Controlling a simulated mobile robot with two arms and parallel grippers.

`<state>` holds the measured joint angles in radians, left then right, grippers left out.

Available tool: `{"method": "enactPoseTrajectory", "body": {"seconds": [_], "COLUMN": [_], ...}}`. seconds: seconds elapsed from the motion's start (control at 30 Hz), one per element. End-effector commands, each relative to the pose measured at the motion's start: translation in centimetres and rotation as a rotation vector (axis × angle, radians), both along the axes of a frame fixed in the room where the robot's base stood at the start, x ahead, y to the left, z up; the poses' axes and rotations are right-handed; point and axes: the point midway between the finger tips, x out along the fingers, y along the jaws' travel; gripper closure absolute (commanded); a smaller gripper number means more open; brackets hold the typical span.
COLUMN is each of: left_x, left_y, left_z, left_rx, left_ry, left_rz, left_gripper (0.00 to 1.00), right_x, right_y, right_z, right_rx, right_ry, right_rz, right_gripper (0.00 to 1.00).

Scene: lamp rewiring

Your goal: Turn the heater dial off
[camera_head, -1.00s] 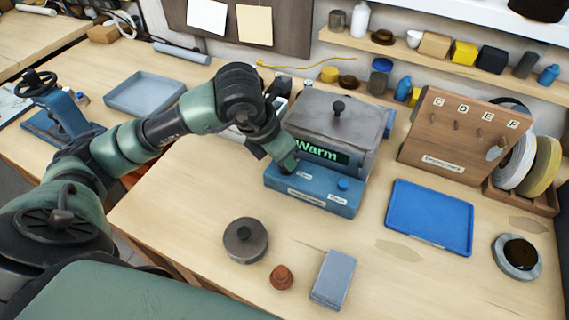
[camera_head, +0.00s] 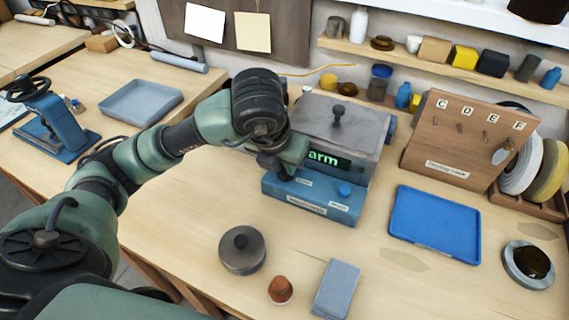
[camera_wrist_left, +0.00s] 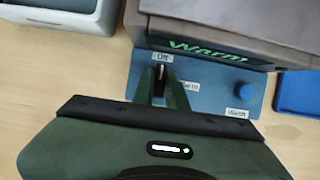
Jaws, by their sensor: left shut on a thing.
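The heater (camera_head: 340,125) is a grey box with a lidded top and a blue front base (camera_head: 310,192). Its green display (camera_head: 328,160) reads "Warm" in the wrist view (camera_wrist_left: 207,52), and is partly hidden by my arm in the head view. My left gripper (camera_head: 284,172) is at the left part of the blue base. In the left wrist view its two fingers (camera_wrist_left: 164,88) are shut on the small dark dial (camera_wrist_left: 160,72), just below the "Off" label (camera_wrist_left: 163,57). The dial's pointing direction is hard to tell. My right gripper is not in view.
A blue button (camera_wrist_left: 242,91) sits right of the dial on the base. A blue tray (camera_head: 435,225) and wooden rack (camera_head: 455,145) stand to the right. A round dark weight (camera_head: 242,250), brown cone (camera_head: 280,290) and grey block (camera_head: 336,289) lie in front.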

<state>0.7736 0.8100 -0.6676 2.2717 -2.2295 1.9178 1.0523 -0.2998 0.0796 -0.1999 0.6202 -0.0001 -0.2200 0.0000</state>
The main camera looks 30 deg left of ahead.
Motion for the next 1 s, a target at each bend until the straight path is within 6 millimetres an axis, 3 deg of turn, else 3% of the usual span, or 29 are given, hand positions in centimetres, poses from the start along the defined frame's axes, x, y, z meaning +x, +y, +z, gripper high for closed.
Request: {"method": "enactPoseTrajectory", "body": {"seconds": [0.27,0.3,0.37,0.73,1.0], "left_x": [0.2,0.1,0.1,-0.1,-1.6], "left_y": [0.1,0.1,0.1,0.0,0.0], "left_z": [0.2,0.2,0.2,0.6,4.9], "left_rx": [-0.001,-0.001,-0.001,-0.001,0.002], "left_ry": [-0.006,-0.006,-0.005,-0.003,-0.01], "left_rz": [0.006,0.005,0.005,0.002,0.002], "left_gripper": [1.0,0.75,0.65,0.65,0.65], "right_x": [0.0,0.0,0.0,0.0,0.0], "right_y": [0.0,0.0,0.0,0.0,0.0], "right_z": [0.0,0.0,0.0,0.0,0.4], "right_rx": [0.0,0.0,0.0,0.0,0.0], "right_ry": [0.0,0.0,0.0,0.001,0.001], "right_rz": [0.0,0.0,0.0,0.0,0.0], "right_gripper": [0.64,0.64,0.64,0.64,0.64]}}
